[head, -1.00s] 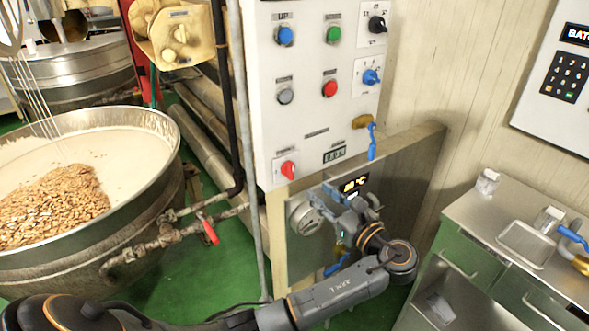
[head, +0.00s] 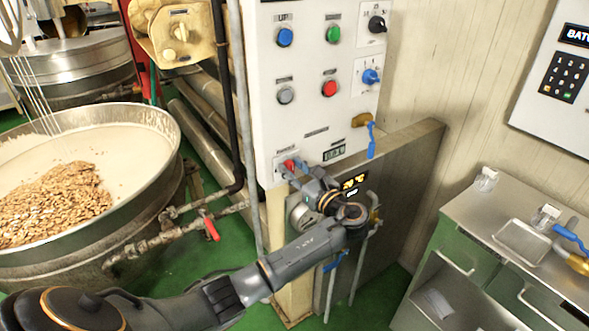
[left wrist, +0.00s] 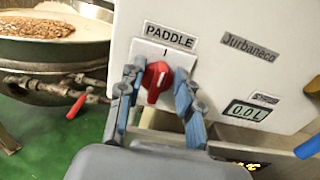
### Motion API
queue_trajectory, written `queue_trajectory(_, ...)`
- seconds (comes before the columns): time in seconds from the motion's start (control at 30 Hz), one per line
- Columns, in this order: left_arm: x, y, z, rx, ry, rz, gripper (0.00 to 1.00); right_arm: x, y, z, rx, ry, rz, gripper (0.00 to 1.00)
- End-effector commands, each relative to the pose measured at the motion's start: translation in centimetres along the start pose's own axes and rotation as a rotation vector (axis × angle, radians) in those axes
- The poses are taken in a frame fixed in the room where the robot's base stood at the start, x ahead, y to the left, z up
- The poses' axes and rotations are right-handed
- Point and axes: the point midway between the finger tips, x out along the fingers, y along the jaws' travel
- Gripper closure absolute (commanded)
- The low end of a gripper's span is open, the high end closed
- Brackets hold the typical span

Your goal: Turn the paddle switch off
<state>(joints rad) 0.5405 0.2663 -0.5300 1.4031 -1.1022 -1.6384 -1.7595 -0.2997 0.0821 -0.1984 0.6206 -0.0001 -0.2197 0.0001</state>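The paddle switch is a red rotary knob (left wrist: 157,80) under a PADDLE label (left wrist: 169,36), on the lower left of the white control panel (head: 310,110). It also shows in the head view (head: 290,165), partly covered by my gripper. My left gripper (left wrist: 158,78) is open, with one blue-grey finger on each side of the knob. Small gaps seem to remain beside the knob; I cannot tell whether a finger touches it. A "I" mark stands above the knob, whose lower part shows a white line. My right gripper is not in view.
Other buttons and knobs sit higher on the panel. A blue-handled valve (head: 371,140) is at its right edge, and a 0.0 L display (left wrist: 248,112) sits right of the switch. A large kettle (head: 90,190) stands left, a steel bench (head: 480,225) right.

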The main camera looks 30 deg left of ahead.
Motion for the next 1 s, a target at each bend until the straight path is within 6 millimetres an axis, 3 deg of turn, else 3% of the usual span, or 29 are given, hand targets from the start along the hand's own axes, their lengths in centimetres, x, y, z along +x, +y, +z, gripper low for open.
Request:
queue_trajectory(0.03, -0.01, 0.00, 0.00, 0.000, 0.000, 0.000, 0.73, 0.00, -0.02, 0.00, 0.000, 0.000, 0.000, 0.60)
queue_trajectory(0.17, -0.02, 0.00, -0.01, 0.000, 0.000, 0.000, 1.00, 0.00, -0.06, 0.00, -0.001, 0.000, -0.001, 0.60)
queue_trajectory(0.67, -0.07, 0.10, -0.07, -0.066, 0.001, -0.001, 1.00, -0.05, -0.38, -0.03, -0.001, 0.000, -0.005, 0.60)
queue_trajectory(1.0, -0.09, 0.42, -0.24, -0.326, 0.002, 0.000, 1.00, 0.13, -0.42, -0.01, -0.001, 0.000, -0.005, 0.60)
